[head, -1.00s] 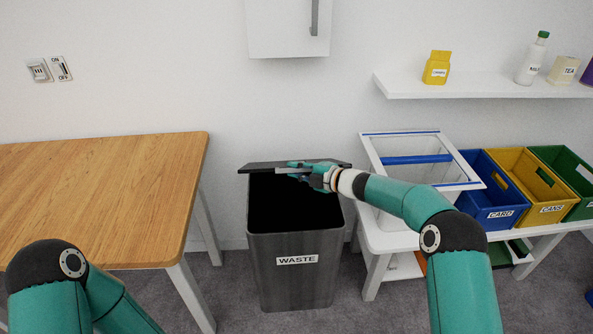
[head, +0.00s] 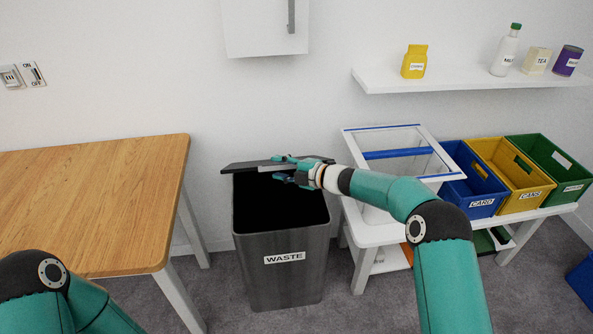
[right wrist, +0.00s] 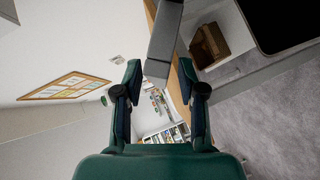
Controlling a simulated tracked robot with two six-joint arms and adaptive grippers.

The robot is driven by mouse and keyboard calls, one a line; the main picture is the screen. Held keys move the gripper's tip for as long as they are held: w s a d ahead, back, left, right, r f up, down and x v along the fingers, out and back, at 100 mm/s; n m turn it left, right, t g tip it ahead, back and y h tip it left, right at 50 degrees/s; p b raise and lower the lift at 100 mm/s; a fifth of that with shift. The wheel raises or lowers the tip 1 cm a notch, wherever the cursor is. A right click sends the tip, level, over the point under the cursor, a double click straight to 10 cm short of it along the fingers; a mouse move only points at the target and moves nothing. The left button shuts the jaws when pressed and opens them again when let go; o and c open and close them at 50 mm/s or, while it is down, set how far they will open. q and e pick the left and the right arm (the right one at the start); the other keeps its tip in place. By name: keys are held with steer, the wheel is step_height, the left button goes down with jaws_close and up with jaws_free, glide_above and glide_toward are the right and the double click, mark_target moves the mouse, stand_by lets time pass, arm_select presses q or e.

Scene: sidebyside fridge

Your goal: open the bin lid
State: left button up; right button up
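The grey bin (head: 285,270) labelled WASTE stands on the floor, its dark inside showing from above. Its lid (head: 243,167) is raised and shows as a thin dark slab along the back of the opening. My right gripper (head: 276,168) is at the lid's edge above the opening, its fingers spread. In the right wrist view, the gripper (right wrist: 158,75) has its fingers apart with a grey piece (right wrist: 164,30), apparently the lid, between and beyond them; contact cannot be told. My left arm shows at the lower left, with its gripper out of frame.
A wooden table (head: 90,200) stands left of the bin. A white bench (head: 375,234) to the right carries a blue-trimmed frame (head: 400,155) and blue (head: 475,190), yellow (head: 515,180) and green (head: 553,170) crates. A shelf (head: 460,82) and a white cabinet (head: 262,25) hang above.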

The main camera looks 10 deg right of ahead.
steer(key=v, duration=1.1)
steer(key=shift+d, duration=0.15)
steer(key=shift+s, duration=0.15)
